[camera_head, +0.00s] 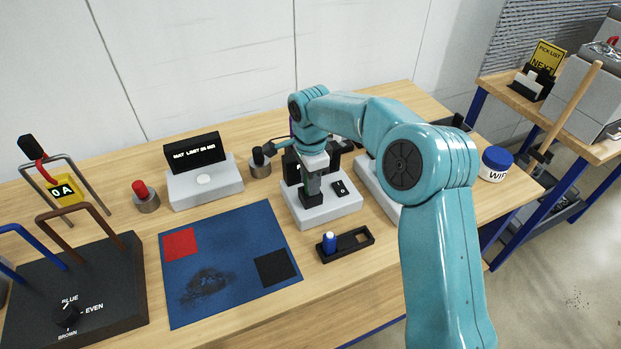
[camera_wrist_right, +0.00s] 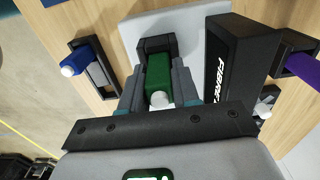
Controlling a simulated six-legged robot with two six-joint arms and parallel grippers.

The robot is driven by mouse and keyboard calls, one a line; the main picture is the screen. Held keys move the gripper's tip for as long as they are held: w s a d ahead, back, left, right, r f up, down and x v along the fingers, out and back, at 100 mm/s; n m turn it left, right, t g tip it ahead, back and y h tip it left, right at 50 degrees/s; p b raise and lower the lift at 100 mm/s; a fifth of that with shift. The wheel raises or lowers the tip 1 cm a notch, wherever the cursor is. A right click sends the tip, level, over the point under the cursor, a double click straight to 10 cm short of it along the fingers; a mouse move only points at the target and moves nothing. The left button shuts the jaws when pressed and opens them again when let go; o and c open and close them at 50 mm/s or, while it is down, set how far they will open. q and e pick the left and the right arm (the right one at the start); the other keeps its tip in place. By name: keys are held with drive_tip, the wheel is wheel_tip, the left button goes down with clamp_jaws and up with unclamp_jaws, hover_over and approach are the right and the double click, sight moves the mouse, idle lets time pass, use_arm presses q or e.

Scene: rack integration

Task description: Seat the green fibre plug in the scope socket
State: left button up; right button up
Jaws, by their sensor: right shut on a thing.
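The green fibre plug (camera_wrist_right: 157,72) has a white end and shows between the fingers of my right gripper (camera_wrist_right: 158,92) in the wrist view. The gripper is shut on it. The plug's far end is at the black scope socket (camera_wrist_right: 155,42) on the light grey scope base (camera_head: 325,213). I cannot tell how deep it sits. In the head view my right gripper (camera_head: 312,184) points down over the socket (camera_head: 311,199), and its fingers mostly hide the plug. My left gripper is not in view.
A black two-slot tray (camera_head: 357,252) holds a blue plug (camera_head: 329,242); its right slot is empty. The black scope display (camera_wrist_right: 229,62) stands close beside the gripper, with a purple plug (camera_wrist_right: 302,66) beyond. A blue mat (camera_head: 215,262) lies left of the scope.

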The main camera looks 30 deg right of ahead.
drive_tip(key=shift+f+b, duration=0.4)
drive_tip(key=shift+f, duration=0.15)
drive_tip(key=o, duration=1.1)
wheel_tip(320, 180, up, 16)
drive_tip(key=p, duration=0.1)
drive_tip(key=shift+r, duration=0.15)
